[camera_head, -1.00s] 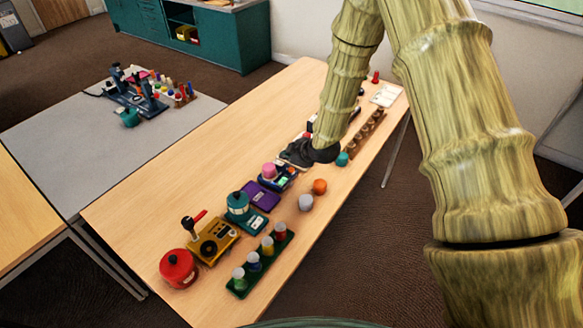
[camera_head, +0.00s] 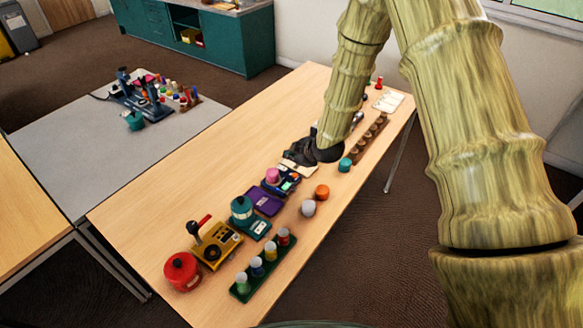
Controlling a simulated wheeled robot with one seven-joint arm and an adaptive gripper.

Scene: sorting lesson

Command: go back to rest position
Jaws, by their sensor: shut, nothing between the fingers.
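My gripper (camera_head: 302,152) is dark and sits at the end of my bamboo-textured arm, over the middle of the wooden table (camera_head: 190,160). It is shut with nothing visible held in it. Its fingers point left, and the arm's end partly hides them. It is close above the table, just beyond the blue device with a pink top (camera_head: 273,176). A teal ball (camera_head: 345,164) lies to its right, apart from it. I cannot tell whether the gripper touches anything below it.
Near side holds a red pot (camera_head: 182,271), yellow device (camera_head: 215,244), teal pot (camera_head: 242,209), purple item (camera_head: 264,200), green rack (camera_head: 264,270) with several bottles, and grey (camera_head: 308,208) and orange (camera_head: 322,192) balls. A brown rack (camera_head: 369,140) stands farther right. The table's left side is clear.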

